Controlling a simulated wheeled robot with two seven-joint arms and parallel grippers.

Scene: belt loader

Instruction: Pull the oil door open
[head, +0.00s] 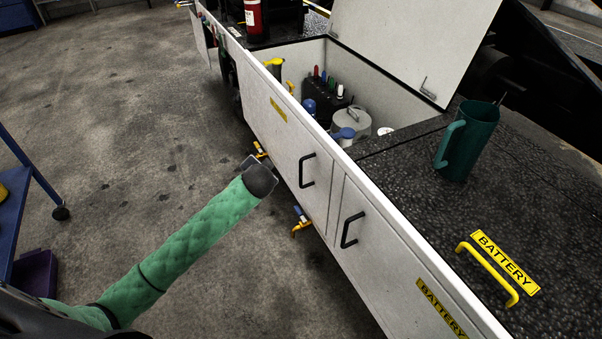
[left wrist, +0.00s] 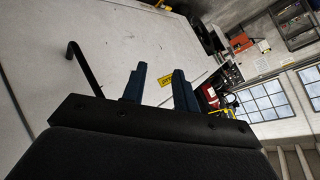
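The oil door (head: 270,128) is a white side panel of the loader with a yellow label (head: 279,110), too small to read, and a black bar handle (head: 307,170) near its right edge. It looks shut. The handle also shows in the left wrist view (left wrist: 86,68), left of the fingers and apart from them. My left gripper (left wrist: 158,72) is open and empty, its two dark blue fingers spread in front of the white panel. In the head view its fingers are mostly hidden behind my wrist, just left of the handle. My right gripper is not in view.
The battery door (head: 385,265), right of the oil door, has its own black handle (head: 350,230). A teal jug (head: 466,142) stands on the dark top near a yellow handle (head: 487,274). Yellow-handled valves (head: 301,222) stick out low. The floor to the left is mostly clear.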

